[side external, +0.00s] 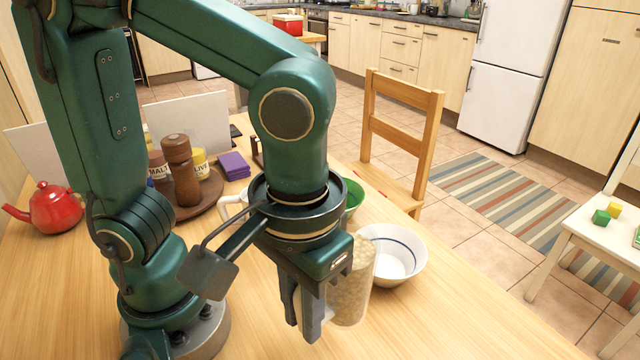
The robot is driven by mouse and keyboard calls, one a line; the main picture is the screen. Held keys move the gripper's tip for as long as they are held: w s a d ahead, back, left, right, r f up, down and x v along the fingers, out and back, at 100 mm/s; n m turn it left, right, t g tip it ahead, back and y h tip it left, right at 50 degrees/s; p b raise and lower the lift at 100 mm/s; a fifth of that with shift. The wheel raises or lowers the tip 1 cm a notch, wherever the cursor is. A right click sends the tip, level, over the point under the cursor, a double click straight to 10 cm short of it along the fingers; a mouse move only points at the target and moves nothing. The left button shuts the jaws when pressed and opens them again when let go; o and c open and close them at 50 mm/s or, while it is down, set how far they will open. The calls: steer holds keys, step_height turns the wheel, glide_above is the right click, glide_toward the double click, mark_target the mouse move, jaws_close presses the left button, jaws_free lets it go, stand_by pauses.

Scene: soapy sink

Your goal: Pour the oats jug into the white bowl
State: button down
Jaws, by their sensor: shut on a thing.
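The oats jug (352,286) is a clear container filled with pale oats. My gripper (311,318) is shut on it, at its left side in the picture. The jug looks roughly upright with a slight tilt; whether its base touches the table cannot be told. The white bowl (404,246) has a blue line inside its rim and stands on the table just behind and to the right of the jug. The part of the bowl that shows inside looks empty. The jug covers the bowl's left edge, and my gripper hides part of the jug.
A green bowl (353,196) and a white mug (229,203) stand behind my gripper, partly hidden. A round wooden tray (212,194) with jars and a brown mill (180,168) stands further left, near a red teapot (52,208). The table's front right (470,325) is clear.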

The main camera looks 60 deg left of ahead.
steer(key=shift+w+d+r, duration=0.1)
steer(key=shift+w+r, duration=0.05)
steer(key=shift+r, duration=0.8)
steer(key=w+d+r+n, duration=0.1)
steer(key=w+d+n, duration=0.1)
steer(key=w+n, duration=0.5)
steer(key=w+d+r+n+h, duration=0.1)
steer(key=w+d+n, duration=0.1)
steer(key=w+n, duration=0.6)
steer(key=w, duration=0.5)
steer(key=shift+d+h, duration=0.25)
steer(key=shift+h, duration=0.05)
steer(key=shift+w+f, duration=0.1)
steer(key=shift+f, duration=0.05)
steer(key=shift+d+f+h, duration=0.2)
steer(key=shift+f+h, duration=0.4)
steer(key=shift+f, duration=0.15)
steer(key=shift+r+h, duration=0.2)
steer(key=shift+h, duration=0.4)
